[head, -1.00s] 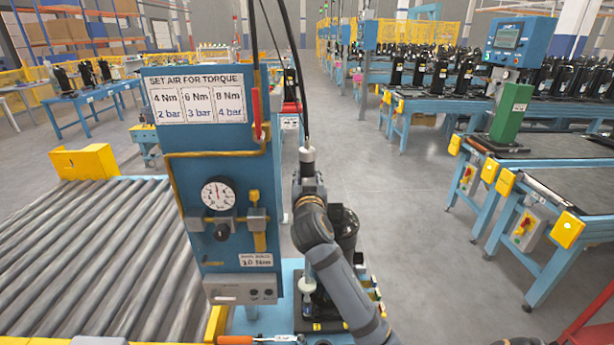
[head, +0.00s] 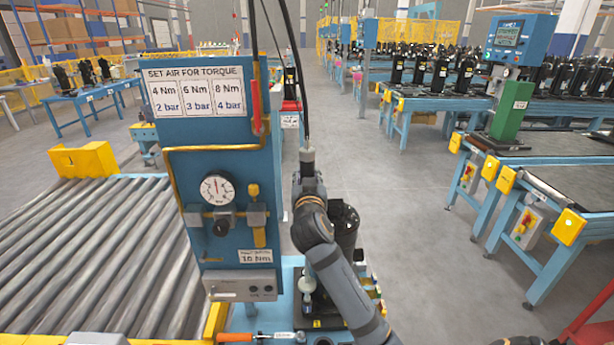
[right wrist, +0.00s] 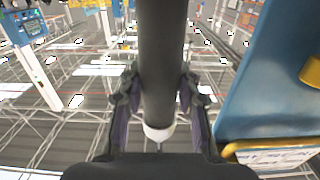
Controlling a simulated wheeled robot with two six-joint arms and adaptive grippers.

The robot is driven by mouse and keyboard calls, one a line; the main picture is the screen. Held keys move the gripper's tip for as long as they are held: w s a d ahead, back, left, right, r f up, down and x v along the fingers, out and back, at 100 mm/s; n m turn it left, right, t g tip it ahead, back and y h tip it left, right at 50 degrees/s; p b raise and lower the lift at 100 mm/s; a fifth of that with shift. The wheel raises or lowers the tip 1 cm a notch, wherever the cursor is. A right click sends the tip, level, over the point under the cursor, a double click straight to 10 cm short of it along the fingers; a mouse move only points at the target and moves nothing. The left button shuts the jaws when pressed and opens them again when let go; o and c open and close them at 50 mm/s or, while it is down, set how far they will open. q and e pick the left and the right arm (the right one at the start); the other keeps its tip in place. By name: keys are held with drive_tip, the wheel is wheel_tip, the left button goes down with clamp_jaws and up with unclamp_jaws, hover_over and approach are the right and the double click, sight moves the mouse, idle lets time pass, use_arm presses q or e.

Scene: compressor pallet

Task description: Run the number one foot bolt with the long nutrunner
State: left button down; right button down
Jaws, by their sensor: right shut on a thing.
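The long nutrunner (head: 308,157) hangs upright on a dark hose just right of the blue air panel (head: 225,130). My right gripper (head: 308,184) is shut around its body near the top. In the right wrist view the dark tool body (right wrist: 163,50) runs between both fingers of the gripper (right wrist: 160,92), with a pale collar near its lower end in the picture. A black compressor (head: 346,228) stands behind and right of my forearm on a dark base (head: 320,318). My forearm hides part of it. I cannot make out the number one foot bolt. My left gripper is not in view.
The panel carries a torque chart (head: 196,92), a gauge (head: 217,189) and a yellow pipe. A roller conveyor (head: 90,260) lies left. An orange-handled tool (head: 236,337) lies at the front. Blue benches (head: 560,200) stand right, with open grey floor between.

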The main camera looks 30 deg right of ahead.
sight(308, 164)
drive_tip(key=shift+s+a, duration=0.1)
drive_tip(key=shift+f+b, duration=0.45)
drive_tip(key=shift+f, duration=0.2)
idle(0.9)
idle(0.9)
drive_tip(key=shift+w+r+p, duration=0.2)
drive_tip(key=shift+r+p, duration=0.7)
drive_tip(key=shift+r, duration=0.15)
wheel_tip(308, 164, up, 2)
drive_tip(key=shift+s+p, duration=0.1)
drive_tip(key=shift+p, duration=0.6)
drive_tip(key=shift+r+p, duration=0.5)
drive_tip(key=shift+r, duration=0.15)
